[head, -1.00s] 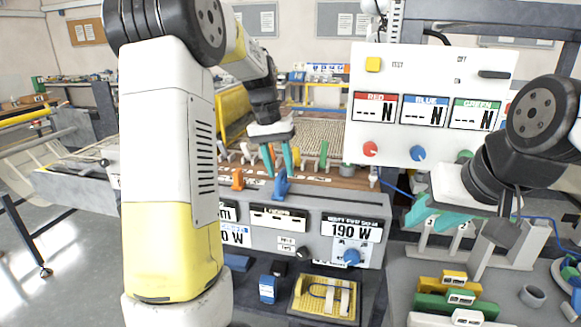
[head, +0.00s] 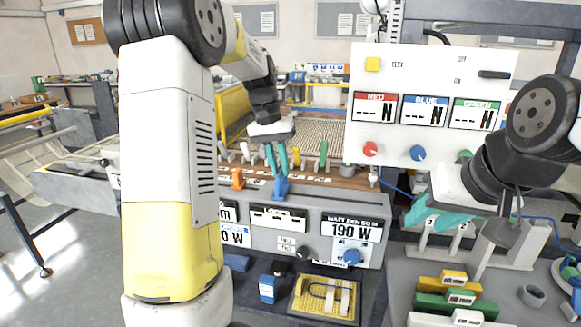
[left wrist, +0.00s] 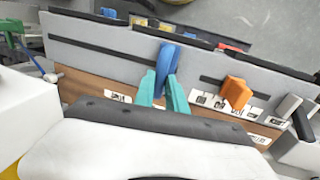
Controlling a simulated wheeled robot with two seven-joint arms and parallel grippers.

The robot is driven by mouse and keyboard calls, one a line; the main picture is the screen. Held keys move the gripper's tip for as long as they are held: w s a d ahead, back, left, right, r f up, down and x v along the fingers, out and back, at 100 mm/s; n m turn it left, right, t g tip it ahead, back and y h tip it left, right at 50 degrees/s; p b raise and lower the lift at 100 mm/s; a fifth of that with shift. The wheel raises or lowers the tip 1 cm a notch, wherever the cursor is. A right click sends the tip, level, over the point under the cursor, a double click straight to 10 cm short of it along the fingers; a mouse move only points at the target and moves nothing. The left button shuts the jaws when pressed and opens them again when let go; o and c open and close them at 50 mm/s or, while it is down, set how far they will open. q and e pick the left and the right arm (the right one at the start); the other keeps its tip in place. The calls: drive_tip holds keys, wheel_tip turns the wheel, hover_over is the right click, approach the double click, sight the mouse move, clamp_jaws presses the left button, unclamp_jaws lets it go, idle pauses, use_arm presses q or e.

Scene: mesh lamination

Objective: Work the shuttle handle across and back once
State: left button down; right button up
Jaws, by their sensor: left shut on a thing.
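A blue handle (head: 281,188) stands up from the top of the grey console. My left gripper (head: 277,168) comes down from above and is shut on this handle, with teal fingers on either side of its upper part. The left wrist view shows the blue handle (left wrist: 168,58) between the fingers (left wrist: 164,88), at a dark slot in the console. An orange handle (head: 237,179) stands apart to the left in the head view. I cannot tell by label which is the shuttle handle. My right gripper (head: 432,217) is at the right by pale stands; its jaw opening is unclear.
The grey console (head: 300,225) carries displays, one reading 190 W. Behind it lie a brown labelled strip and a woven mesh (head: 315,132). A white force panel (head: 432,100) stands at the right. A yellow tray (head: 303,300) and coloured blocks (head: 440,302) lie in front.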

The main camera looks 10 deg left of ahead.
idle(0.8)
use_arm(q)
drive_tip(key=d, duration=1.5)
drive_tip(key=shift+s+r, duration=0.1)
drive_tip(key=shift+s, duration=0.1)
drive_tip(key=c, duration=1.4)
unclamp_jaws()
drive_tip(key=shift+o, duration=0.2)
wheel_tip(320, 180, up, 8)
drive_tip(key=a, duration=0.1)
drive_tip(key=shift+a+f, duration=0.2)
drive_tip(key=shift+a, duration=0.1)
